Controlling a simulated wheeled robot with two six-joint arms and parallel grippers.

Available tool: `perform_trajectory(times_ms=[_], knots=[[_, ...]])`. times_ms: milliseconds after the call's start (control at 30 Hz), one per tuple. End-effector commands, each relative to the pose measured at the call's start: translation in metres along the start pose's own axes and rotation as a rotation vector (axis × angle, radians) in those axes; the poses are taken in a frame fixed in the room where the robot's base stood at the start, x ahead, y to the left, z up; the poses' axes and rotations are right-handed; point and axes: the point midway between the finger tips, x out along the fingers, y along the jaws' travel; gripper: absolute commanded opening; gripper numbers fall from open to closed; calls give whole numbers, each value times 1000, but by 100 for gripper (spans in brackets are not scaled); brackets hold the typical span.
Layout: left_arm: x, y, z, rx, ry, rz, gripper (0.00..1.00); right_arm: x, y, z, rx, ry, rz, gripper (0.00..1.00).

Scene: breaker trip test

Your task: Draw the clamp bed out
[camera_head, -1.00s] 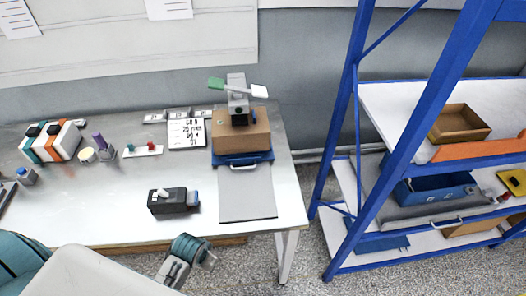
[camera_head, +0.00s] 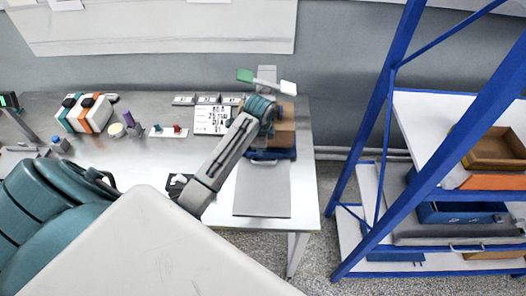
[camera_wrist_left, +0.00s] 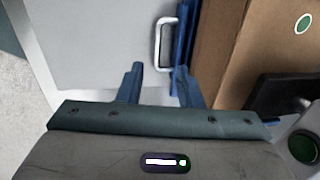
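The clamp bed (camera_head: 283,154) is a blue slab under a brown cardboard box, with a grey plate (camera_head: 262,190) in front of it. In the left wrist view its blue edge (camera_wrist_left: 181,45) carries a pale metal U-shaped handle (camera_wrist_left: 160,45). My left gripper (camera_wrist_left: 160,70) is open, its two fingers apart and pointing at the handle; the handle's near end lies between the fingertip lines. I cannot tell whether they touch. In the head view my left wrist hides part of the box and the gripper's fingers. My right gripper is not in view.
A grey device with green and white levers (camera_head: 266,75) stands on the box. A printed card (camera_head: 212,120) lies to the left. A dark switch block (camera_head: 178,184) is partly behind my arm. A blue shelf rack (camera_head: 382,130) stands right of the table (camera_head: 310,180); floor lies between.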

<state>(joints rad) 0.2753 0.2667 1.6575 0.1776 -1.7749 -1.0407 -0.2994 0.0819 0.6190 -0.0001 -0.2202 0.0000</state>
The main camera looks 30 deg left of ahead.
Motion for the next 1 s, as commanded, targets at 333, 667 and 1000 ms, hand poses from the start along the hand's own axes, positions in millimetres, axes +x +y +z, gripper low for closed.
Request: perform_trajectory(times_ms=[333, 667, 1000], knots=[[54, 1, 0, -1, -2, 6, 32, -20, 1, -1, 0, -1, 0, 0], [98, 0, 0, -2, -2, 1, 32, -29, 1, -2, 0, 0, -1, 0], [106, 0, 0, -1, -1, -1, 32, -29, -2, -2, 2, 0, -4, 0]])
